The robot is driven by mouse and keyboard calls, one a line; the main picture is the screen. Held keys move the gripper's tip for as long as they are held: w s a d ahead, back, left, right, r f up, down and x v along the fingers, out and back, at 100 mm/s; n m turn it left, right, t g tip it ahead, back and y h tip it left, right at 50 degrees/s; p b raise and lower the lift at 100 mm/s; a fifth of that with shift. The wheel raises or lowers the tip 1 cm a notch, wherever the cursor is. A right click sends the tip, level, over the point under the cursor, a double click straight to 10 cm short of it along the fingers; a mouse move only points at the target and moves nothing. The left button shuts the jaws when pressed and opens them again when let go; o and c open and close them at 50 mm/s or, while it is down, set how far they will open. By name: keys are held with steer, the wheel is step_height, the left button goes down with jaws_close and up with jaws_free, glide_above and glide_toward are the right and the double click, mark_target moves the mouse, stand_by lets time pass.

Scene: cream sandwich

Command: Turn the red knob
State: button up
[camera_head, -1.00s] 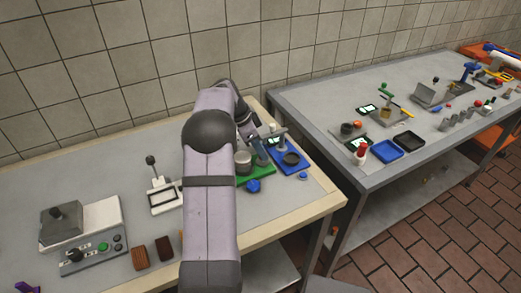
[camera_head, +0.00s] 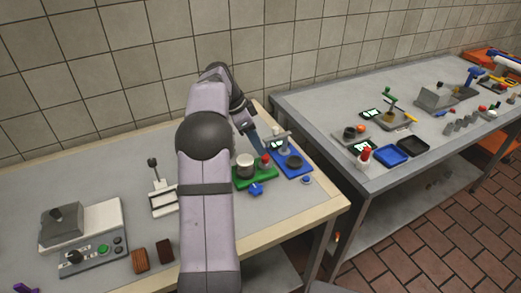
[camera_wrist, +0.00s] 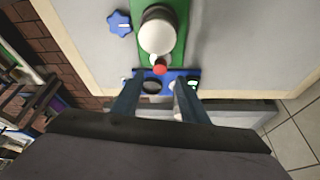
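The red knob (camera_head: 266,158) is small and sits at the right end of the green base (camera_head: 262,178), beside a grey-white pot (camera_head: 245,166). In the wrist view the red knob (camera_wrist: 160,69) shows just beyond my fingertips, near the middle. The green base (camera_wrist: 180,45) and the pot (camera_wrist: 158,34) lie beyond it. My gripper (camera_wrist: 158,84) is open, with its two fingers apart and nothing seen held between them. In the head view my gripper (camera_head: 258,148) is above and close by the knob. I cannot tell whether a finger touches it.
A blue base (camera_head: 305,170) with a dark round piece stands right of the green one. A blue star-shaped knob (camera_head: 256,189) lies in front. A white lever stand (camera_head: 163,199) and a grey machine (camera_head: 100,240) are to the left. The second table (camera_head: 350,170) is across a gap.

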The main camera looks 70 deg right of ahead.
steer(key=shift+v, duration=0.75)
steer(key=s+a+r+m+y+p, duration=0.1)
steer(key=s+a+r+m+p, duration=0.15)
steer(key=s+r+p, duration=0.55)
steer(key=w+a+f+n+t+h, duration=0.1)
steer(key=w+a+f+n+t, duration=0.2)
steer(key=f+n, duration=0.6)
steer(key=d+n, duration=0.1)
steer(key=w+d+n+h, duration=0.1)
steer(key=n, duration=0.1)
steer(key=d+r+n+t+h+b, duration=0.1)
steer(key=d+n, duration=0.1)
steer(key=shift+w+n, duration=0.25)
steer(key=shift+w, duration=0.15)
